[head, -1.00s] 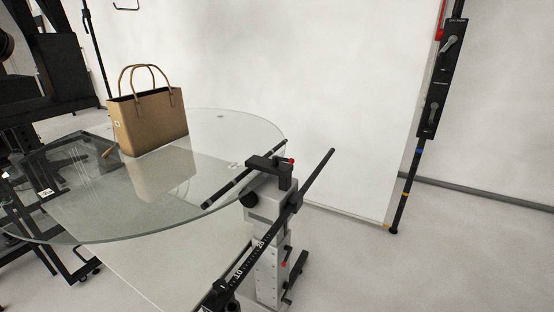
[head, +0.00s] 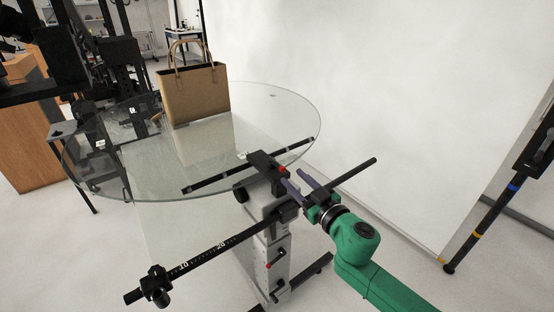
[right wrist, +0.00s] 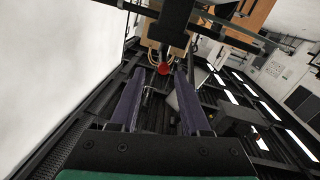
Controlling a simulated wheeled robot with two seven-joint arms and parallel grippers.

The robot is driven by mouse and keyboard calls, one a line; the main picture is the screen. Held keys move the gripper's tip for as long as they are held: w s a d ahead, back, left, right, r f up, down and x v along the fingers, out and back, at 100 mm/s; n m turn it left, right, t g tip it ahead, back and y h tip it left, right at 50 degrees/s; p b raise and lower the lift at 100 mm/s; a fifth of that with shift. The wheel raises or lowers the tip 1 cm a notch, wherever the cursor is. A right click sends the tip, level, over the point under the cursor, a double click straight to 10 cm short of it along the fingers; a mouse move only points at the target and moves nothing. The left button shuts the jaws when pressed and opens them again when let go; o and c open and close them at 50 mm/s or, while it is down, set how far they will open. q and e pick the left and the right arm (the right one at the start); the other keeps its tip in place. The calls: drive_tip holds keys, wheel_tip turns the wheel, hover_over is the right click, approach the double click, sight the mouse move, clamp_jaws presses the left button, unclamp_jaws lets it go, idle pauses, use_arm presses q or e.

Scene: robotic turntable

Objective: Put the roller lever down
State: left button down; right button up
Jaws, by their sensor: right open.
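The roller lever appears to be the small red-tipped handle (head: 284,170) beside the black block at the top of the grey stand, by the glass turntable's near edge. In the right wrist view its red knob (right wrist: 163,69) sits near the space between the fingertips. My right gripper (head: 293,178) comes in from the lower right on a green arm. Its two purple fingers are apart and point at the red tip. The right wrist view shows the open fingers (right wrist: 159,76) with nothing clearly held; contact cannot be told. My left gripper is not in view.
A tan handbag (head: 195,95) stands on the round glass turntable (head: 130,180). A black ruled bar (head: 215,246) crosses the grey stand (head: 262,225) below the gripper. A white backdrop (head: 400,80) is behind, with a black pole (head: 500,200) at right.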

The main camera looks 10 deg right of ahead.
sight(275, 161)
drive_tip(key=x, duration=0.9)
drive_tip(key=shift+w+a+p, duration=0.35)
drive_tip(key=shift+a+p, duration=0.05)
clamp_jaws()
